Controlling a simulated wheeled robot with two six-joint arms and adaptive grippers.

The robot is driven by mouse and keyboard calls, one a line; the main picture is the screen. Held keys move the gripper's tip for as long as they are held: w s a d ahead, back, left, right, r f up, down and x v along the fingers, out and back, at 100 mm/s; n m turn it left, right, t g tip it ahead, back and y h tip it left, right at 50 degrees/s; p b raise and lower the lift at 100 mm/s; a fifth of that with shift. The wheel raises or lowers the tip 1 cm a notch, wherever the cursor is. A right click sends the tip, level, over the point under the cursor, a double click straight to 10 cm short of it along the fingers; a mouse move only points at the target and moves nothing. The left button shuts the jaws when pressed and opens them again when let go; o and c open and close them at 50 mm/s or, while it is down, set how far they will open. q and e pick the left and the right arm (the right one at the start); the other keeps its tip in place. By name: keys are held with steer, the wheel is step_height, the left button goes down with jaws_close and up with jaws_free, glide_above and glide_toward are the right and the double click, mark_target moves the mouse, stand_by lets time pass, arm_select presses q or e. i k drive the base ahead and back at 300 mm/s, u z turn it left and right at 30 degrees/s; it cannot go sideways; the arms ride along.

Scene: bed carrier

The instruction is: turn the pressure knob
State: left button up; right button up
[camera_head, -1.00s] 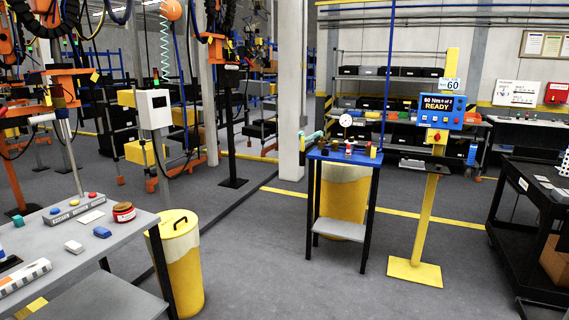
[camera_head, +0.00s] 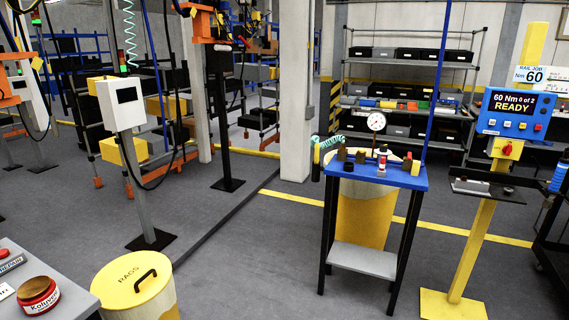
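A small blue-topped stand (camera_head: 400,178) is in the middle right, ahead of me. A round white pressure gauge (camera_head: 376,121) with a dark needle stands up at its back. Below the gauge is a small red and white upright part (camera_head: 382,160); I cannot tell if it is the pressure knob. A red knob (camera_head: 507,149) on a yellow box sits on the yellow post to the right, under the blue display panel (camera_head: 517,111) reading "60 Nm 0 of 2 READY". Neither of my grippers is in view.
A yellow rags bin (camera_head: 133,279) and a grey table corner (camera_head: 75,305) with a red-brown tin (camera_head: 38,296) are at near left. Another yellow bin (camera_head: 362,209) is behind the stand. A small dark shelf (camera_head: 485,189) juts from the post. Floor before the stand is clear.

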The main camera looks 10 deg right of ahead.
mark_target(383, 148)
steer(key=i, duration=3.4)
steer(key=z, duration=0.3)
